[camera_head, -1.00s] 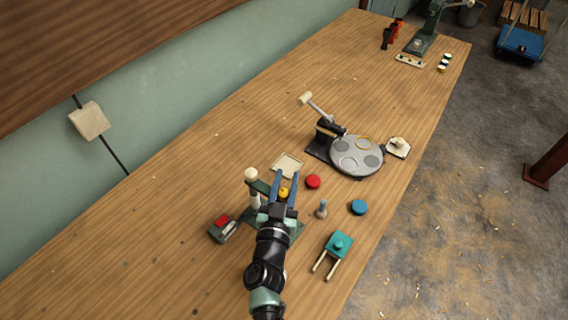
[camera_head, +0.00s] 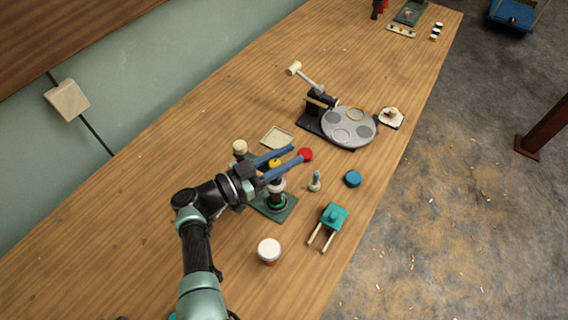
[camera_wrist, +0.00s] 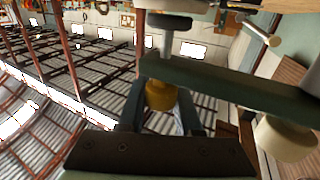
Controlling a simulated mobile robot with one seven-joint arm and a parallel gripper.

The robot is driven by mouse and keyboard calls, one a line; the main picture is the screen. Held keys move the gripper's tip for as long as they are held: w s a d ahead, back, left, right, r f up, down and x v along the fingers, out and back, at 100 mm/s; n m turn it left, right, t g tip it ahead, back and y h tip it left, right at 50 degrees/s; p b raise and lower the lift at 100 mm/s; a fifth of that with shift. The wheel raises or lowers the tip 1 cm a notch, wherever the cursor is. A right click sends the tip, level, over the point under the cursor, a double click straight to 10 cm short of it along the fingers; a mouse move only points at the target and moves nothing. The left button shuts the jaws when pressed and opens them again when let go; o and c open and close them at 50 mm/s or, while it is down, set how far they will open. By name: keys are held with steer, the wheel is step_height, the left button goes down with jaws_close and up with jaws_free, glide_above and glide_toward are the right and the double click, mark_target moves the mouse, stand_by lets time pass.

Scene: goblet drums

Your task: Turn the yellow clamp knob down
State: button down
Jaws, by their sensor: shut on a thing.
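The yellow clamp knob (camera_head: 274,163) shows between the blue fingers of my gripper (camera_head: 296,155) in the head view. In the wrist view the yellow knob (camera_wrist: 161,96) sits between the two fingers, just under a green bar (camera_wrist: 230,83). My gripper is shut on the knob. The clamp's green base (camera_head: 284,211) lies on the bench, with a dark and pale round part above it, partly hidden by my gripper. A cream ball-like top (camera_head: 239,147) stands at the clamp's left side.
A red disc (camera_head: 306,154) lies near the fingertips. A white-topped pot (camera_head: 269,250) stands in front. A grey round plate (camera_head: 348,127) is farther back.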

steer(key=m+g+h+b, duration=0.1)
steer(key=m+g+b, duration=0.1)
steer(key=b, duration=0.2)
steer(key=s+m+g+h+b, duration=0.1)
steer(key=g+b, duration=0.2)
steer(key=b, duration=0.1)
steer(key=shift+d+f+m+g, duration=0.2)
steer(key=shift+m+g, duration=0.1)
steer(key=shift+m, duration=0.1)
steer(key=shift+r+g+b, duration=0.2)
steer(key=shift+g+b, duration=0.1)
steer(key=shift+b, duration=0.05)
steer(key=c, duration=0.6)
jaws_free()
steer(key=shift+s+a+b, duration=0.35)
steer(key=shift+a+b, duration=0.95)
steer(key=shift+a, duration=0.85)
steer(key=shift+s+a+b, duration=0.3)
steer(key=shift+a+b, duration=1)
steer(key=shift+a, duration=0.8)
steer(key=shift+s+a+b, duration=0.35)
steer(key=shift+a+b, duration=0.95)
steer(key=shift+a, duration=0.85)
